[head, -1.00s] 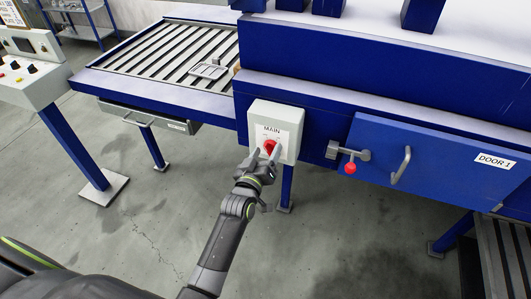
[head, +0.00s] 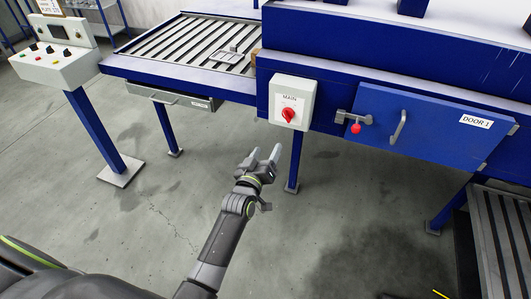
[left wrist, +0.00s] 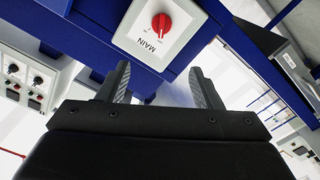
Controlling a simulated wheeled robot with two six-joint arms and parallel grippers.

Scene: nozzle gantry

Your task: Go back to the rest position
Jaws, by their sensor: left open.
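My left gripper (head: 264,155) is open and empty in the head view, in free air below and in front of the box marked MAIN (head: 301,92). It is apart from the red rotary switch (head: 288,115) on that box. In the left wrist view the two fingers of the left gripper (left wrist: 160,88) stand apart with nothing between them. The red switch (left wrist: 161,22) shows beyond the fingers there, near the top. My right gripper is not in view.
A blue door marked DOOR 1 (head: 425,128) with a handle and a latch with a red knob (head: 355,128) is at the right. A control console (head: 55,60) stands at the left. A slatted table (head: 180,45) is behind. The grey floor (head: 170,205) in front is clear.

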